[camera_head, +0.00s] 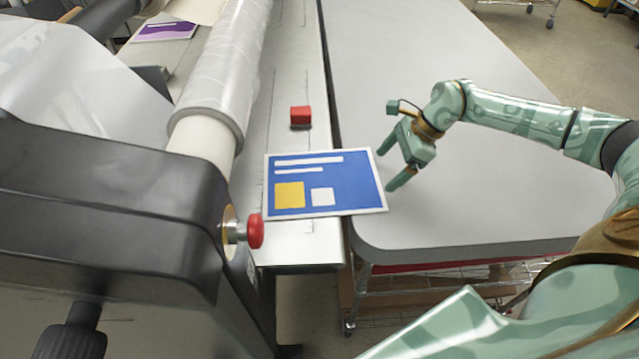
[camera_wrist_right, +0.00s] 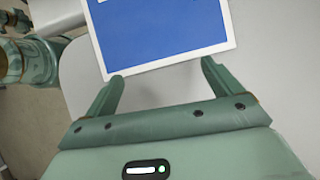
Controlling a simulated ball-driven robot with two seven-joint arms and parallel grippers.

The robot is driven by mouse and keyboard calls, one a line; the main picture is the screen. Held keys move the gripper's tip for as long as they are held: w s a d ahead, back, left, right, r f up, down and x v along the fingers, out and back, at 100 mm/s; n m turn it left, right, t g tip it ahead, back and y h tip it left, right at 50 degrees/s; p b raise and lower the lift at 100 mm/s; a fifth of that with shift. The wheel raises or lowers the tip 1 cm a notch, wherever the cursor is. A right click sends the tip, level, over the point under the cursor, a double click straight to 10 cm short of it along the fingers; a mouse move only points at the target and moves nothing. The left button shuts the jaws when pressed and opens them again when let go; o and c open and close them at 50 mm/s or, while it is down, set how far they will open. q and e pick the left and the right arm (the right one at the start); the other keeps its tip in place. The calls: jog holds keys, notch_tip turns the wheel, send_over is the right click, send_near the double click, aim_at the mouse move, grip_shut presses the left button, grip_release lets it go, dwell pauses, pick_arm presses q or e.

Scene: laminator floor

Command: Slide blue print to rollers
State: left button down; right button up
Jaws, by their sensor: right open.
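The blue print (camera_head: 330,185) has a white border, white bars, a yellow square and a white square. It lies across the gap between the laminator's feed table and the grey table, its right part on the grey table. My right gripper (camera_head: 385,170) is open at the print's right edge, with nothing seen between its fingers. In the right wrist view the print (camera_wrist_right: 160,30) lies just ahead of the open fingers (camera_wrist_right: 160,85). The rollers (camera_head: 222,75), wrapped in clear film, stand left of the print. My left gripper is not in view.
A red block (camera_head: 300,116) sits on the feed table (camera_head: 290,60) above the print. A red knob (camera_head: 255,231) sticks out from the black machine housing (camera_head: 110,190). A purple print (camera_head: 165,31) lies at the back left. The grey table (camera_head: 420,50) is otherwise clear.

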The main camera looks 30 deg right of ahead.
aim_at(375, 184)
jog(key=shift+f+b, duration=0.6)
jog(key=shift+f, duration=0.45)
jog(key=shift+s+d, duration=0.1)
jog(key=shift+d, duration=0.15)
dwell(0.7)
jog(key=shift+s, duration=0.1)
jog(key=shift+s+a+r+p, duration=0.15)
jog(key=shift+s+a+p, duration=0.1)
jog(key=shift+s+p, duration=0.25)
jog(key=shift+s+a, duration=0.2)
jog(key=shift+s, duration=0.05)
jog(key=shift+w+a+p, duration=0.15)
jog(key=shift+w+a, duration=0.2)
jog(key=shift+a, duration=0.3)
jog(key=shift+w+a+p, duration=0.15)
jog(key=shift+w+a, duration=0.15)
jog(key=shift+a, duration=0.35)
jog(key=shift+d, duration=0.3)
jog(key=shift+w+d+b, duration=0.4)
jog(key=shift+w+b, duration=0.4)
jog(key=shift+b, duration=0.05)
